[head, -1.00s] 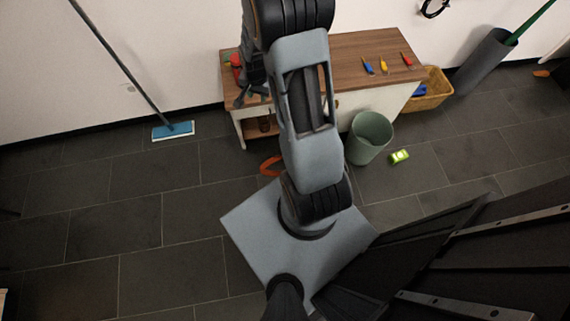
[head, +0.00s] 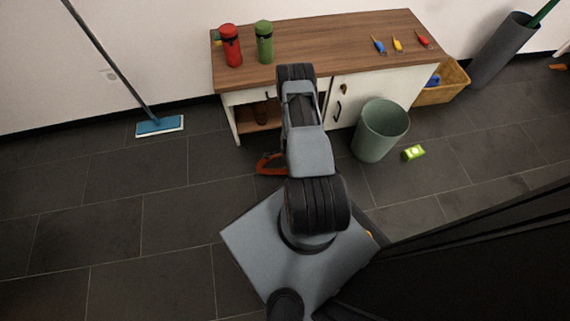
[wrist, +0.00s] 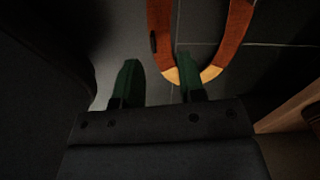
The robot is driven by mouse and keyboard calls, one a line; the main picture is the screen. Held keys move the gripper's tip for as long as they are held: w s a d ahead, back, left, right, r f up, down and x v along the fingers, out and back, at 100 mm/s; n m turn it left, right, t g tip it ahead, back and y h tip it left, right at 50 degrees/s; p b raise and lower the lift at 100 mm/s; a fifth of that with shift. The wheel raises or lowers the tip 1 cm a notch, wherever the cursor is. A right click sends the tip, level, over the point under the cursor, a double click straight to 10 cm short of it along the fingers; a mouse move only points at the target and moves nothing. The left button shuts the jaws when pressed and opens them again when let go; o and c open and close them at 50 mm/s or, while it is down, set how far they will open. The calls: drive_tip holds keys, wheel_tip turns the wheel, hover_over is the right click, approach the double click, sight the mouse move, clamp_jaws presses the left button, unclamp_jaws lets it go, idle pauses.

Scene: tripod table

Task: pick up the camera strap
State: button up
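The camera strap (head: 269,165) is an orange-brown band lying on the floor in front of the cabinet, partly hidden by my arm in the head view. In the wrist view the strap (wrist: 236,32) forms a U with tan end pieces at its bottom. My gripper (wrist: 158,72) is open, with two dark green fingers apart. The right finger overlaps the tan part of the strap; whether it touches cannot be told. Most of the gap between the fingers shows bare floor. My gripper is hidden in the head view.
A wooden-topped cabinet (head: 330,42) carries a red bottle (head: 229,45), a green bottle (head: 264,42) and small coloured tools. A blue mop (head: 160,126) leans left.

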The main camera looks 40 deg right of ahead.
drive_tip(key=shift+d+f+b, duration=0.15)
drive_tip(key=shift+f+b, duration=2.3)
drive_tip(key=shift+f, duration=2.25)
